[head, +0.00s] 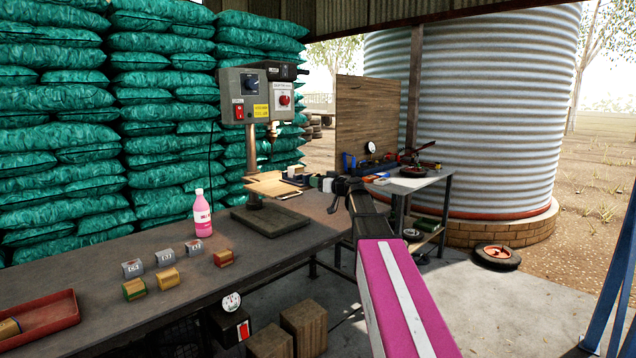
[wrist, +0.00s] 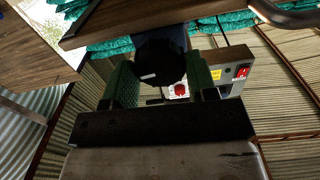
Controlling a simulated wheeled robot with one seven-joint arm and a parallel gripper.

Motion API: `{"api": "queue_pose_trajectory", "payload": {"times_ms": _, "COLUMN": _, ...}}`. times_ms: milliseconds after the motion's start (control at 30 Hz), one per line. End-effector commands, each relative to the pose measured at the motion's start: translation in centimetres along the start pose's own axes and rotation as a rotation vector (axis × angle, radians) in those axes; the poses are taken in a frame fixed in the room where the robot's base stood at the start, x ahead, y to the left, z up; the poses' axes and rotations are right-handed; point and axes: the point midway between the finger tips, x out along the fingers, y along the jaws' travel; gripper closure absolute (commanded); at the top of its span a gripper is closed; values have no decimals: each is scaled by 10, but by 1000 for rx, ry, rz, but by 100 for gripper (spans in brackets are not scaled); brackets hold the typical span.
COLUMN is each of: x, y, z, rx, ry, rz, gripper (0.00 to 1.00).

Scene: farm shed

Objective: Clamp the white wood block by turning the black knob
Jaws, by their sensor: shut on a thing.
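The black knob (wrist: 160,62) fills the upper middle of the wrist view, with a small white mark on its face. My gripper (wrist: 160,72) has a green finger on each side of the knob and is shut on it. In the head view my gripper (head: 322,182) reaches the right end of the drill press's wooden table (head: 270,186). A small pale piece (head: 295,171) on that table may be the white wood block; it is too small to be sure. The knob is hidden or too small to make out in the head view.
The drill press's control box (head: 257,95) stands above the wooden table. A pink bottle (head: 202,215) and several small blocks (head: 166,279) stand on the workbench (head: 95,260). A red tray (head: 40,318) lies at the left. A side table (head: 412,182) holds tools.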

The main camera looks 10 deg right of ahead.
Motion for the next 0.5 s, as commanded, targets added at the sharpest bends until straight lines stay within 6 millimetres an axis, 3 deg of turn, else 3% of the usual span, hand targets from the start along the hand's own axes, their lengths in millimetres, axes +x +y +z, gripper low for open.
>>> {"api": "queue_pose_trajectory", "payload": {"times_ms": 500, "x": 0, "y": 0, "z": 0, "rx": 592, "ry": 0, "rz": -1, "gripper": 78}}
